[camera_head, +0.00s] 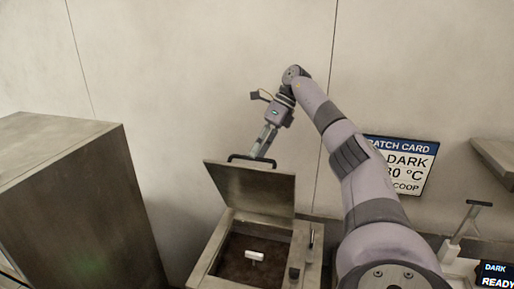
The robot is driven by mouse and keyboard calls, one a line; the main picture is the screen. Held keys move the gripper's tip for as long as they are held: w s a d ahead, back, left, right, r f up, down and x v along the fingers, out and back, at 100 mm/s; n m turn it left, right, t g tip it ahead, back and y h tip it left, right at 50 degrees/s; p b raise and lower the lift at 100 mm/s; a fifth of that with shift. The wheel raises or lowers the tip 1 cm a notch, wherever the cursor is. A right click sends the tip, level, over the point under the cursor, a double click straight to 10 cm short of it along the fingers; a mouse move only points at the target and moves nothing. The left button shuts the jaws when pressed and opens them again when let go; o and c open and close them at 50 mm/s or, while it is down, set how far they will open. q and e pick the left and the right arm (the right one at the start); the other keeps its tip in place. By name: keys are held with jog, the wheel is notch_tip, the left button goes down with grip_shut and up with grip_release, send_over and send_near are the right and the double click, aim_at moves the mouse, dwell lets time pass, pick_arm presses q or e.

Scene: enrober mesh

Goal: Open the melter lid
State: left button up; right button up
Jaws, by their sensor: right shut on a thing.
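The melter (213,256) is a metal box at the bottom centre. Its lid (252,190) stands raised and tilted up at the back, with a dark handle (240,157) along its top edge. My right gripper (262,152) is shut on this handle, its arm reaching over from the lower right. Inside the open melter is a dark brown mass (235,262) with a small white block-like thing (254,255) in it. The fingertips are small in the picture. My left gripper is out of view.
A large metal cabinet (80,200) stands at left. A batch card sign (418,150) hangs on the wall, partly hidden by my arm. A small display reading DARK, READY (496,275) and a tool with a T-shaped top (467,220) are at lower right. Wall space above the lid is clear.

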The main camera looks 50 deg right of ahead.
jog(key=shift+o, duration=1.3)
jog(key=shift+d+f, duration=0.45)
jog(key=shift+f, duration=0.25)
jog(key=shift+a+r, duration=0.1)
jog(key=v, duration=0.8)
jog(key=shift+a+r, duration=0.25)
jog(key=shift+a, duration=0.1)
jog(key=shift+w, duration=0.2)
